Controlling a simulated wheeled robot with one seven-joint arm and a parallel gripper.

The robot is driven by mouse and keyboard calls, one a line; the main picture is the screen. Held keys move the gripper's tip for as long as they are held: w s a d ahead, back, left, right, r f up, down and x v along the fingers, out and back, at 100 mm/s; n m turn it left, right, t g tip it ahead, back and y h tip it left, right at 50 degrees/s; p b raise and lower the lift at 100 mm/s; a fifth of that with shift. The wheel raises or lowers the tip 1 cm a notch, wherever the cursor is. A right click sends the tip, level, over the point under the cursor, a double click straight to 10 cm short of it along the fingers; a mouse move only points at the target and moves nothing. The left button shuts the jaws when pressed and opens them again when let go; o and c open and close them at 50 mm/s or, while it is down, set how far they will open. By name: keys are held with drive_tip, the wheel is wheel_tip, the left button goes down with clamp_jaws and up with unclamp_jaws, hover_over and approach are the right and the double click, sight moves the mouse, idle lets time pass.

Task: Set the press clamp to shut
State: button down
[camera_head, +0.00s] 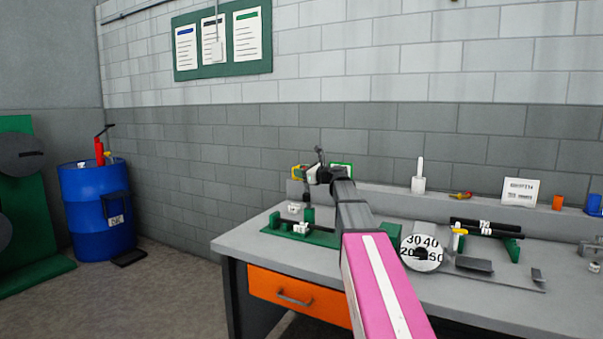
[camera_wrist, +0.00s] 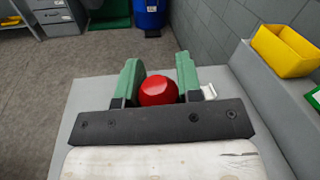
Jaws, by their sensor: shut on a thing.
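My gripper (camera_wrist: 159,72) has its two green fingers shut on a round red knob (camera_wrist: 158,91), one finger on each side. In the head view my arm reaches over the left part of the bench, and the fingers and knob cannot be made out there. Below my wrist stands a green fixture (camera_head: 292,234) with white parts and a green upright, which looks like the press clamp. My arm covers part of this area. I cannot tell the clamp's lever angle or whether its jaw touches anything.
The grey bench (camera_head: 258,244) has an orange drawer (camera_head: 285,290). A numbered dial (camera_head: 422,254) and black rods (camera_head: 486,227) lie to the right of my arm. A yellow bin (camera_wrist: 283,50) stands near the wall. A blue drum (camera_head: 92,220) stands on the floor at left.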

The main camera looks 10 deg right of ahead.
drive_tip(key=s+a+f+n, duration=0.6)
drive_tip(key=s+n, duration=0.1)
drive_tip(key=s, duration=0.1)
drive_tip(key=shift+s+a+f+n+g+y, duration=0.1)
drive_tip(key=shift+s+a+f+n+y, duration=0.5)
drive_tip(key=shift+f+n, duration=1.25)
drive_tip(key=shift+s+a+f+n+g+y, duration=0.1)
drive_tip(key=shift+s+a+f+n+y, duration=0.25)
drive_tip(key=shift+s+f+n, duration=1.05)
drive_tip(key=shift+s+a+f+n+g+y, duration=0.15)
drive_tip(key=shift+a+f+n+y, duration=0.35)
drive_tip(key=shift+f+n, duration=1.85)
drive_tip(key=shift+f+m, duration=0.6)
drive_tip(key=shift+f, duration=0.1)
drive_tip(key=c, duration=0.8)
unclamp_jaws()
